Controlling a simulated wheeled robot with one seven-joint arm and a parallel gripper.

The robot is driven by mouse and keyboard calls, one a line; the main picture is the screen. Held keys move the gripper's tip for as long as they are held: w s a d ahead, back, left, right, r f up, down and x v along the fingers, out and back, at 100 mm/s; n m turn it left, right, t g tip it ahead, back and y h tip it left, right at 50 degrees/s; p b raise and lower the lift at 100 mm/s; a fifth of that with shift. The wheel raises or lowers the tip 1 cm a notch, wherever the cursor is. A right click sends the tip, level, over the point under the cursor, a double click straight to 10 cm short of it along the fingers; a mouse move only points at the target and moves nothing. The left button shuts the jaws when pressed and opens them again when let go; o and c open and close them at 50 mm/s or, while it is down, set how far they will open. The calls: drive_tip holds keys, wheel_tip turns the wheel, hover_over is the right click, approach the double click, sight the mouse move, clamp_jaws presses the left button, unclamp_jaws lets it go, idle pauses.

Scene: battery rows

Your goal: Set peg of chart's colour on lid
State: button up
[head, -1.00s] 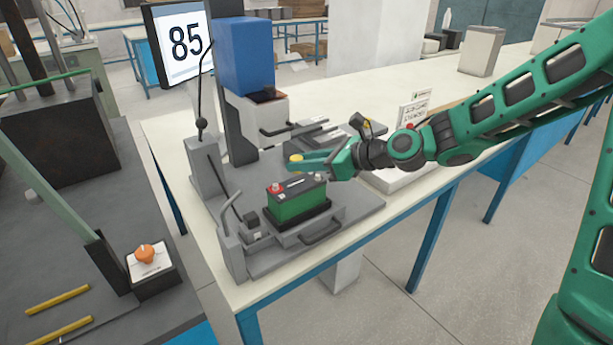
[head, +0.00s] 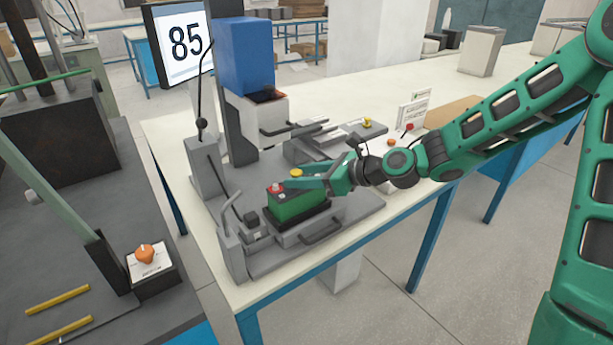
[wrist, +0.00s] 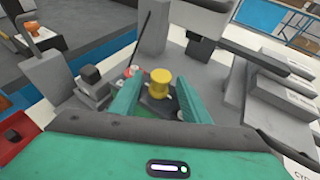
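The battery (head: 297,208) is a green box with a dark lid and a red terminal cap at its left end, standing in a dark tray on the grey fixture. My gripper (head: 303,181) is low over the lid, its fingers on either side of a yellow peg (head: 296,172). In the wrist view the peg (wrist: 160,82) stands upright between the fingertips, above the lid; I cannot tell whether its foot touches. The fingers hide most of the lid. A white card (head: 413,110), perhaps the chart, stands behind; its text is too small to read.
Behind my gripper are a yellow knob (head: 367,122), an orange one (head: 390,142) and a red one (head: 410,126). A blue-topped press (head: 246,60) and a screen reading 85 (head: 184,42) stand behind the fixture. A grey handle (head: 322,232) is in front.

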drive_tip(key=v, duration=1.2)
drive_tip(key=s+d+f+n+g+h, duration=0.2)
drive_tip(key=s+d+f+n+h, duration=0.25)
drive_tip(key=d, duration=0.35)
drive_tip(key=s+d+f+n+g+h, duration=0.1)
drive_tip(key=s+d+f+n+h, duration=0.35)
drive_tip(key=d+n, duration=0.2)
drive_tip(key=s+d+r+n+g+h, duration=0.1)
drive_tip(key=s+d+r+n, duration=0.2)
drive_tip(key=s+d, duration=0.5)
drive_tip(key=s+d+r+n+g+h, duration=0.1)
drive_tip(key=s+d+r+n+g, duration=0.1)
drive_tip(key=s+d, duration=0.6)
drive_tip(key=s+r+n, duration=0.1)
drive_tip(key=s, duration=0.4)
drive_tip(key=shift+s+g+h, duration=0.3)
drive_tip(key=shift+s, duration=0.05)
